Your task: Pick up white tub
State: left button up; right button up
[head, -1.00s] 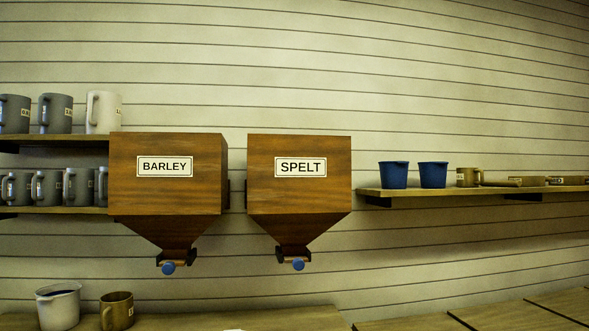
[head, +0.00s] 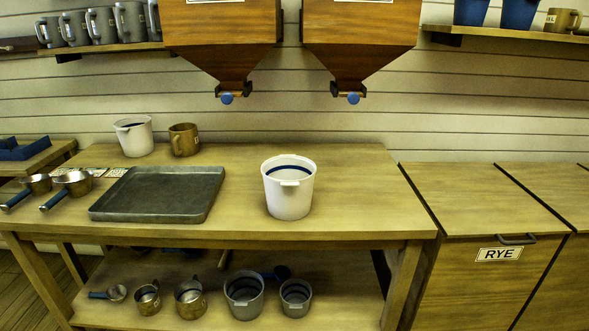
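A white tub (head: 289,198) stands upright on the wooden table (head: 345,215), right of the middle, with a small grip tab at its front rim and a dark blue line inside. A second white vessel, a jug with a spout (head: 134,138), stands at the back left of the table beside a brass mug (head: 184,140). Neither of my grippers shows in the head view.
A grey metal tray (head: 160,194) lies left of the tub, with two blue-handled scoops (head: 72,184) farther left. Hoppers with blue knobs (head: 353,98) hang above. Several cups and pots (head: 244,292) stand on the lower shelf. A RYE bin (head: 490,215) adjoins the table's right.

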aim_at(288, 179)
jog(key=z, duration=1.45)
jog(key=i, duration=1.15)
jog(key=u, duration=2.15)
